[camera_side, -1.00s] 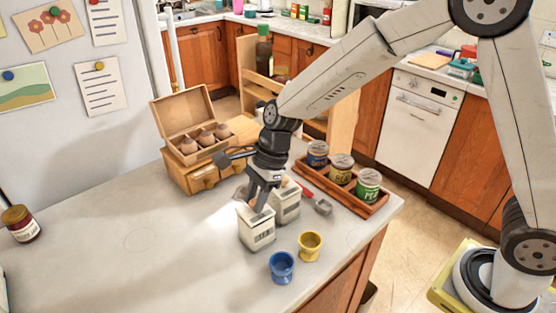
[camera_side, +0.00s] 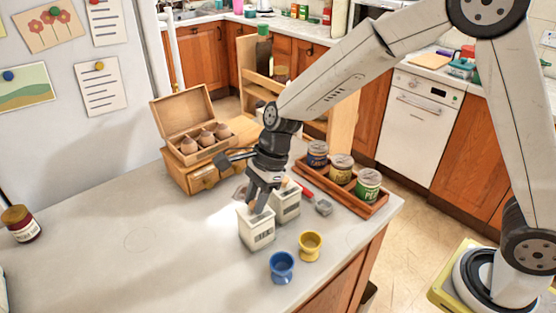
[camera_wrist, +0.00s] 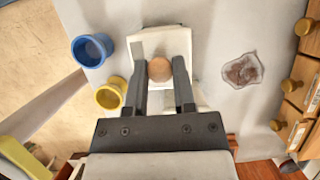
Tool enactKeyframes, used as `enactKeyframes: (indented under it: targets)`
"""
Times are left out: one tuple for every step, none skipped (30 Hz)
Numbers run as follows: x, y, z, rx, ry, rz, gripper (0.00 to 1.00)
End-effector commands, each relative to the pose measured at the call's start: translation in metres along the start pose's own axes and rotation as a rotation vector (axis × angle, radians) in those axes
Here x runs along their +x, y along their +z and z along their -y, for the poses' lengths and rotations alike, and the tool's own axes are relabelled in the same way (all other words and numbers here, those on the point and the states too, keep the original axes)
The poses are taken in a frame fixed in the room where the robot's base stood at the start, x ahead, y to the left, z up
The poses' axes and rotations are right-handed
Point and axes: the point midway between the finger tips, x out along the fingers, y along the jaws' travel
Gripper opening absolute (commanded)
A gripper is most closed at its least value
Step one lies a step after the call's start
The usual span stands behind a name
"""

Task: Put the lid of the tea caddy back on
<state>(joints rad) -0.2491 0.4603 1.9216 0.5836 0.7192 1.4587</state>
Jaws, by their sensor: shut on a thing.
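A white square caddy (camera_side: 257,232) with a dark-lettered label stands upright on the counter, and my gripper (camera_side: 259,203) points down at its top. In the wrist view my gripper (camera_wrist: 160,72) has its two fingers on either side of a round wooden knob (camera_wrist: 160,68). The knob sits over a white square top (camera_wrist: 160,40), which looks like the lid. I cannot tell whether the lid rests fully on the caddy. A second white caddy (camera_side: 288,205) stands close behind and to the right, partly hidden by my gripper.
A blue cup (camera_side: 282,267) and a yellow cup (camera_side: 310,246) stand in front. A clear bag (camera_wrist: 241,70) lies nearby.

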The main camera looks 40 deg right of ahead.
Motion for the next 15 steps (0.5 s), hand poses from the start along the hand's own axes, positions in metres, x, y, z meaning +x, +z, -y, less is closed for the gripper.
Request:
enactKeyframes:
  targets:
    - [0.0, 0.0001, 0.0001, 0.0, 0.0, 0.0, 0.0]
    - [0.0, 0.0001, 0.0001, 0.0, 0.0, 0.0, 0.0]
    - [0.0, 0.0001, 0.0001, 0.0, 0.0, 0.0, 0.0]
    - [0.0, 0.0001, 0.0001, 0.0, 0.0, 0.0, 0.0]
    - [0.0, 0.0001, 0.0001, 0.0, 0.0, 0.0, 0.0]
    - [0.0, 0.0001, 0.0001, 0.0, 0.0, 0.0, 0.0]
    - [0.0, 0.0001, 0.0001, 0.0, 0.0, 0.0, 0.0]
    - [0.0, 0.0001, 0.0001, 0.0, 0.0, 0.0, 0.35]
    - [0.0, 0.0001, 0.0001, 0.0, 0.0, 0.0, 0.48]
    - [0.0, 0.0001, 0.0001, 0.0, 0.0, 0.0, 0.57]
    - [0.0, 0.0001, 0.0001, 0.0, 0.0, 0.0, 0.67]
    - [0.0, 0.0001, 0.0001, 0.0, 0.0, 0.0, 0.73]
    - [0.0, 0.0001, 0.0001, 0.0, 0.0, 0.0, 0.73]
    - [0.0, 0.0001, 0.0001, 0.0, 0.0, 0.0, 0.73]
    - [0.0, 0.0001, 0.0001, 0.0, 0.0, 0.0, 0.73]
